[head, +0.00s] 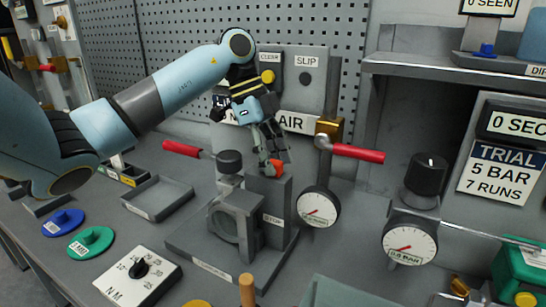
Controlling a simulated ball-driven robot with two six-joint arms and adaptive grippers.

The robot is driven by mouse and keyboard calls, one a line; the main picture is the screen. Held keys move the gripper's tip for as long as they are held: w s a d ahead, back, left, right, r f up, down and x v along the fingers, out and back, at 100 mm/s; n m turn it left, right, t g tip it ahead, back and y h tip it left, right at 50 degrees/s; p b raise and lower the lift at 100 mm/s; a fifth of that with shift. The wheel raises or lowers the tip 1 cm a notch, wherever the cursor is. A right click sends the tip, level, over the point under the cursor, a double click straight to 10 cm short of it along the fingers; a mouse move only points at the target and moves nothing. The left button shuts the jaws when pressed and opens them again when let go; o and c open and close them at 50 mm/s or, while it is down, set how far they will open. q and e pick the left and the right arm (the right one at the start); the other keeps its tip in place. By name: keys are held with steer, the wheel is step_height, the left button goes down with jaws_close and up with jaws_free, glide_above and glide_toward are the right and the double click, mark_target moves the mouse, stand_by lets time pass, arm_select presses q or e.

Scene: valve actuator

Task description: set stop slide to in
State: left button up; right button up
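An orange-red piece (277,166), which looks like the stop slide's knob, sits on top of a grey upright block (270,198) on the fixture in the middle of the bench. A label that seems to read STOP is on the block's face. My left gripper (270,158) points down from above with its fingertips at the orange piece. The fingers cover part of it, and I cannot tell whether they are closed on it. The slide's position along its block is unclear. My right gripper is not in view.
The fixture's grey base plate (205,255) carries a valve body (232,222) beside the block. A red-handled lever (357,152) and a gauge (318,206) stand close on the right. Another red handle (182,148) is on the left. An empty tray (158,197) lies at left.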

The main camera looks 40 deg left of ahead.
arm_select(q)
jaws_close()
steer(key=shift+a, duration=0.1)
steer(key=shift+s+a, duration=0.2)
steer(key=shift+a, duration=0.45)
steer(key=shift+s+a, duration=0.2)
steer(key=shift+a, duration=0.4)
steer(key=shift+o, duration=1.7)
jaws_free()
steer(key=shift+a+r, duration=0.1)
steer(key=shift+r, duration=0.15)
steer(key=v, duration=1.1)
steer(key=shift+r, duration=0.2)
steer(key=shift+s+a, duration=0.1)
